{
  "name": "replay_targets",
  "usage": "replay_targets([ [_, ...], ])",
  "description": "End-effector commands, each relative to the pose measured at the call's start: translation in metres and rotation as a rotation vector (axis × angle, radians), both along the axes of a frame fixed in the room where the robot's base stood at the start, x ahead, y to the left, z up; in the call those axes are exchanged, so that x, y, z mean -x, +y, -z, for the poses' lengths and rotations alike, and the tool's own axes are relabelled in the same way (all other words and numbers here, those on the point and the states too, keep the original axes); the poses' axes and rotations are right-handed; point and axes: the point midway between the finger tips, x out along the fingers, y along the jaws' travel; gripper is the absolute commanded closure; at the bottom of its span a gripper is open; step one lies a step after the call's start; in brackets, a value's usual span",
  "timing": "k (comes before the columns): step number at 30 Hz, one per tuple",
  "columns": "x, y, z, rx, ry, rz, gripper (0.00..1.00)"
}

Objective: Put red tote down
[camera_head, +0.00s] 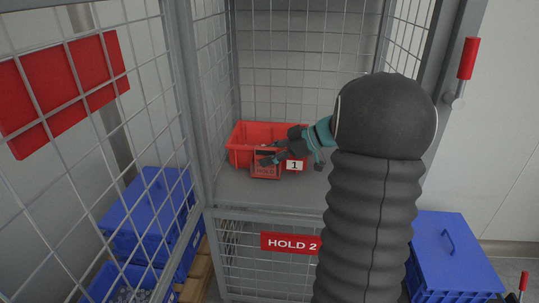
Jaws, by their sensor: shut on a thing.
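The red tote (243,136) is an open box with a small label reading 1 on its front. It is inside the wire cage, on or just above the grey shelf (240,187); I cannot tell whether its base touches. My gripper (268,155) is at the tote's front, shut on it. My gripper and arm hide part of the tote's right side and front. The inside of the tote is mostly hidden.
Wire mesh walls and posts (187,100) enclose the shelf. A HOLD 2 sign (290,243) hangs below its front edge. Blue crates stand at the left (150,215) and right (455,258). A red-handled lever (468,58) is on the right post. Bare shelf shows left of the tote.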

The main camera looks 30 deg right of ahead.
Motion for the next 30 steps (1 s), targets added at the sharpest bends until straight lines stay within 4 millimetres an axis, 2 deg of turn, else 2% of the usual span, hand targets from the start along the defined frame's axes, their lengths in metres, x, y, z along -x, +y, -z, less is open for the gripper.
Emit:
replay_targets([
  [1, 0.000, 0.000, -0.001, 0.000, -0.002, 0.000, 1.00],
  [2, 0.000, 0.000, 0.001, -0.001, 0.001, 0.000, 0.52],
  [3, 0.000, 0.000, 0.002, -0.001, 0.001, 0.000, 0.42],
  [5, 0.000, 0.000, 0.001, -0.001, 0.001, 0.000, 0.29],
  [16, 0.001, -0.001, -0.002, 0.000, 0.000, 0.001, 0.29],
  [30, 0.035, -0.046, -0.034, 0.001, 0.000, 0.002, 0.29],
])
